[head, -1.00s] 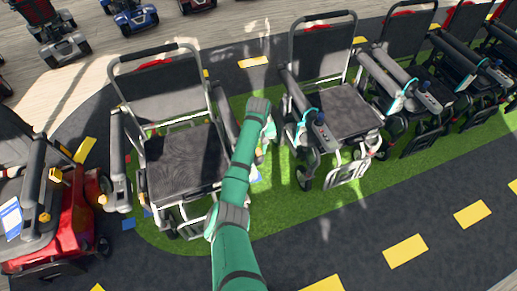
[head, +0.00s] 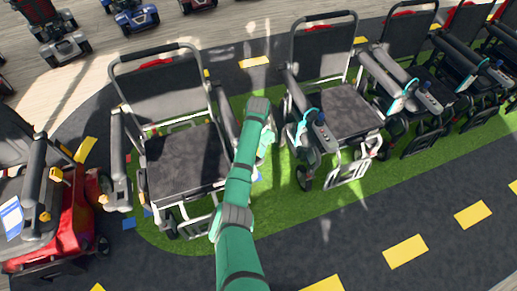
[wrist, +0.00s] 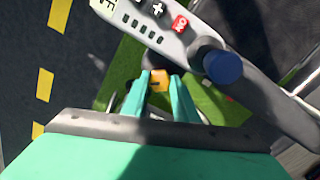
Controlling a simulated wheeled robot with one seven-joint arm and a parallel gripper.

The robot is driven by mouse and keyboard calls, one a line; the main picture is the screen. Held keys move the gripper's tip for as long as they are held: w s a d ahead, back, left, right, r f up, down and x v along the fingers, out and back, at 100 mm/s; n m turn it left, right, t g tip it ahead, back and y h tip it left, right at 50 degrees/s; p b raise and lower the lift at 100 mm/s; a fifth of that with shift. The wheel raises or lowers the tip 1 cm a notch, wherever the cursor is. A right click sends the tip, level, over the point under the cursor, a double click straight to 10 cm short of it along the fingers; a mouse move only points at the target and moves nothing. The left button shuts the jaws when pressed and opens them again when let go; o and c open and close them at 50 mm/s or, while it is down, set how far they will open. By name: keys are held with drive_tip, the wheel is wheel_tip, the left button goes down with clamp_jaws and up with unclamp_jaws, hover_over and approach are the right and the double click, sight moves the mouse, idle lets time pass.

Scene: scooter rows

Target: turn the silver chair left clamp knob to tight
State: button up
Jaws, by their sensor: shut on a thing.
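In the wrist view, an orange-yellow clamp knob (wrist: 158,82) sits between the two teal fingers of my gripper (wrist: 160,88). A grey armrest panel (wrist: 172,22) with buttons and a blue-topped joystick (wrist: 222,66) lies just above and to the right. In the head view, the silver-framed chair (head: 185,155) stands left of my arm. My gripper (head: 265,145) is low between it and the chair to the right, mostly behind my arm. The knob is hidden there.
Another chair (head: 345,110) stands close on the right, with its control panel (head: 324,130) near my gripper. More chairs line up further right. A red scooter (head: 75,225) stands at the left. The dark road (head: 350,245) in front is clear.

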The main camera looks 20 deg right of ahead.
drive_tip(key=m, duration=0.4)
drive_tip(key=shift+w, duration=0.1)
drive_tip(key=shift+d+m, duration=0.1)
drive_tip(key=shift+m, duration=1.6)
drive_tip(key=o, duration=0.8)
wheel_tip(320, 180, up, 11)
drive_tip(key=shift+f, duration=0.1)
